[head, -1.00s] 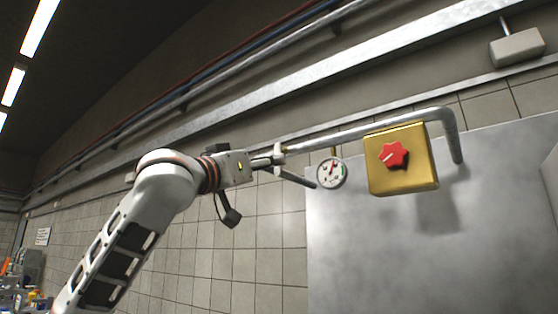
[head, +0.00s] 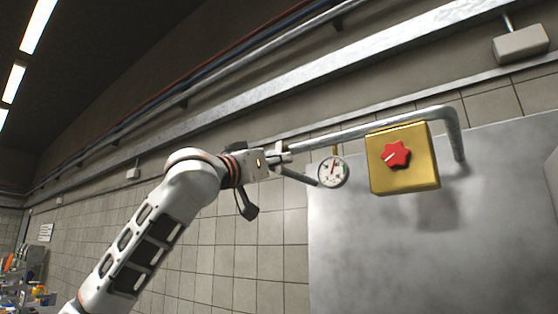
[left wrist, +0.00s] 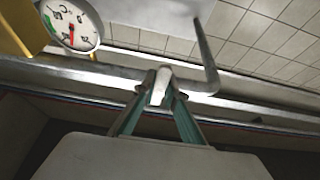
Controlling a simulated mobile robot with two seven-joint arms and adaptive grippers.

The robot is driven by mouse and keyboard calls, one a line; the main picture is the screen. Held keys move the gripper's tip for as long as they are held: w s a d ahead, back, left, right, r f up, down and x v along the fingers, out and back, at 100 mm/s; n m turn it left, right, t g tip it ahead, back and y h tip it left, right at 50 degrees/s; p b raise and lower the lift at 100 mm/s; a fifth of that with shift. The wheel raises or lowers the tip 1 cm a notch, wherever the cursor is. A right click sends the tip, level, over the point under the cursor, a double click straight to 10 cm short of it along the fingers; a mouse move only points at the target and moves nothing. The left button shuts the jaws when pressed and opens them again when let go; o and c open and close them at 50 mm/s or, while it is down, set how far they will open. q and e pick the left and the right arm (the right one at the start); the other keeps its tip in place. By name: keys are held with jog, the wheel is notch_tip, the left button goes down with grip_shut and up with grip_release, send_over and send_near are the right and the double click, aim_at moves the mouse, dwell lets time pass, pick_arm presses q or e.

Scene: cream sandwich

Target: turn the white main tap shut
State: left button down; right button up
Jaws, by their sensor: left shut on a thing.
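The white main tap (left wrist: 160,88) shows in the left wrist view as a small pale piece on the grey pipe. My left gripper (left wrist: 158,90) is shut on it, with one teal finger on each side. In the head view my left gripper (head: 284,156) is at the pipe, left of the round gauge. Its fingers mostly hide the tap there, so its exact turn angle is hard to tell. My right gripper is not in view.
The white gauge (head: 333,171) hangs close to the right of my gripper. A yellow box (head: 415,180) with a red star knob (head: 396,154) sits farther right under the pipe (head: 380,125). A grey bar (left wrist: 206,52) extends from the pipe beside my fingers.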

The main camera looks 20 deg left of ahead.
pick_arm(q)
jog(key=shift+d+n, duration=0.1)
jog(key=shift+n, duration=0.2)
jog(key=shift+n+y, duration=0.3)
jog(key=shift+s+d+r+n+y+p, duration=0.15)
jog(key=shift+d+n+y+p, duration=0.15)
jog(key=shift+n+y, duration=0.8)
jog(key=shift+s+d+r+n+y+p, duration=0.1)
jog(key=shift+d+n+y+p, duration=0.2)
jog(key=shift+n, duration=1.55)
jog(key=shift+s+d+r+n+y+p, duration=0.15)
jog(key=shift+d+n+y+p, duration=0.15)
jog(key=shift+n+y, duration=0.85)
jog(key=shift+f+n, duration=0.1)
jog(key=shift+n, duration=0.3)
jog(key=c, duration=2)
grip_release()
jog(key=shift+c, duration=0.2)
jog(key=v, duration=1.2)
jog(key=shift+a+f, duration=0.2)
jog(key=shift+f, duration=0.1)
